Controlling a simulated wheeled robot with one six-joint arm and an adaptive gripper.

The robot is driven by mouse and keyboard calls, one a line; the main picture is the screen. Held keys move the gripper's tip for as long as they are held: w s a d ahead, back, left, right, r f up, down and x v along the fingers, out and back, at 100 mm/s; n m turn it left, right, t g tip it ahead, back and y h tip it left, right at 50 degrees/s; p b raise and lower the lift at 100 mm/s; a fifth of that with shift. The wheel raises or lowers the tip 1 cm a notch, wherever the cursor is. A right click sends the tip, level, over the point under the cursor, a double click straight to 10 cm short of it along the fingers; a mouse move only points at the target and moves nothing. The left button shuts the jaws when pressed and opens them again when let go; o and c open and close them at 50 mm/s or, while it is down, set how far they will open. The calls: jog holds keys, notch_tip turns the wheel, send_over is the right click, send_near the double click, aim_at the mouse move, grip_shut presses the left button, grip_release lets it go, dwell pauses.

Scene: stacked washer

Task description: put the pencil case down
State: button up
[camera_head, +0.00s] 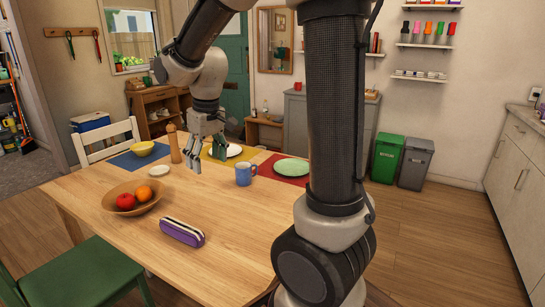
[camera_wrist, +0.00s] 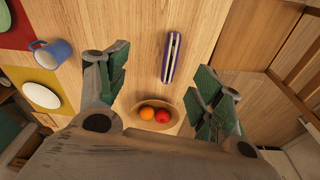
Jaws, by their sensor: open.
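The purple pencil case (camera_head: 182,233) lies on the wooden table (camera_head: 240,215) near its front edge, with a pale zip strip along its top. In the wrist view the pencil case (camera_wrist: 171,58) lies on the bare wood, seen between my finger pads but well beyond them. My gripper (camera_head: 206,156) is open and empty. It hangs above the back part of the table, behind the pencil case and apart from it.
A fruit bowl (camera_head: 112,200) stands left of the pencil case. A blue mug (camera_head: 245,174), a pepper mill (camera_head: 174,146), a yellow bowl (camera_head: 143,148) and a green plate (camera_head: 291,167) stand farther back. The table right of the case is clear. A green chair (camera_head: 75,275) stands at front left.

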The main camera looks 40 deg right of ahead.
jog(key=s+d+r+m+t, duration=0.1)
jog(key=s+d+r, duration=0.2)
jog(key=s, duration=0.7)
jog(key=s+d+r+m+t, duration=0.1)
jog(key=s+d+r, duration=0.2)
jog(key=s, duration=0.7)
jog(key=shift+s+d+m, duration=0.3)
jog(key=shift+s+d, duration=0.05)
jog(key=shift+d, duration=0.05)
jog(key=shift+a, duration=0.1)
